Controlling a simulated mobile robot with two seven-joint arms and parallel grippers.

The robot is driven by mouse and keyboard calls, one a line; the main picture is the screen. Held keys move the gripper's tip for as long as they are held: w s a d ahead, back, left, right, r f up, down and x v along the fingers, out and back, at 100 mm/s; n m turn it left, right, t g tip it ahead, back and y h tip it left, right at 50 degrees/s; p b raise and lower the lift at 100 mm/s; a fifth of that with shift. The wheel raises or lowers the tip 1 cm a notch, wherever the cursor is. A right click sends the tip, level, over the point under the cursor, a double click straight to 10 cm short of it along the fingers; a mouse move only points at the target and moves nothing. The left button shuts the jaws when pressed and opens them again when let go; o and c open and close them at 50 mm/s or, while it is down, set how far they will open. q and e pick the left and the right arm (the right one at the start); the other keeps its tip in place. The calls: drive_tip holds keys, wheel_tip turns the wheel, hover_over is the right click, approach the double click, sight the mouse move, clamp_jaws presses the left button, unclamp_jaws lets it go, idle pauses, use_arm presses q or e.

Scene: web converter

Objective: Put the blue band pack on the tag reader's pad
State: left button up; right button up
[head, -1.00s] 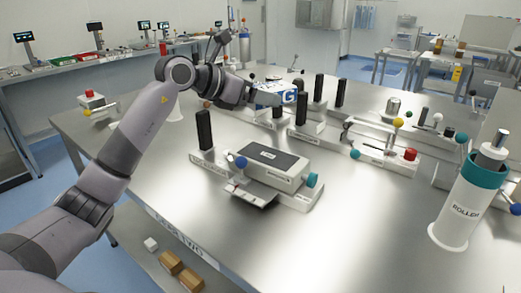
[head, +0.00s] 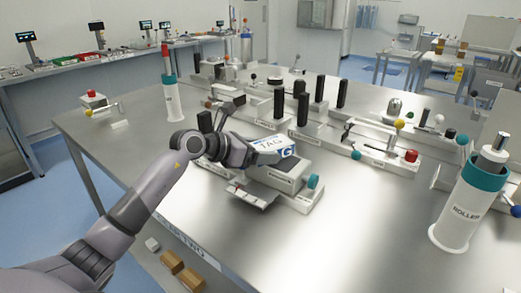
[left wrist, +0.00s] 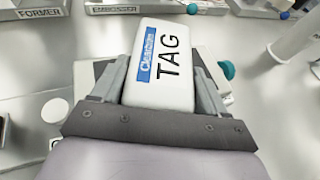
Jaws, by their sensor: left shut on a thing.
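My left gripper (head: 250,150) is shut on a white pack with a blue band (head: 276,147), marked TAG. The left wrist view shows the pack (left wrist: 168,65) between both fingers, its blue patch and TAG lettering facing the camera. In the head view the pack appears over the top of a white boxy device (head: 288,183) with a teal knob, which seems to be the tag reader. The pack hides most of its dark top pad. I cannot tell whether they touch. My right gripper is not in view.
A white ROLLER cylinder (head: 467,205) with a teal collar stands at the right. Black upright posts (head: 301,108) and other bench devices stand behind the reader. A white post with a teal band (head: 170,98) stands at the back left. The bare metal front table (head: 340,240) is clear.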

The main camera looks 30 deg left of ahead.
use_arm(q)
drive_tip(key=shift+r, duration=0.1)
drive_tip(key=shift+f, duration=0.2)
drive_tip(key=o, duration=1.2)
drive_tip(key=shift+c, duration=0.2)
drive_tip(key=shift+r, duration=0.15)
drive_tip(key=b+v, duration=0.2)
drive_tip(key=v, duration=1)
drive_tip(key=shift+a, duration=0.1)
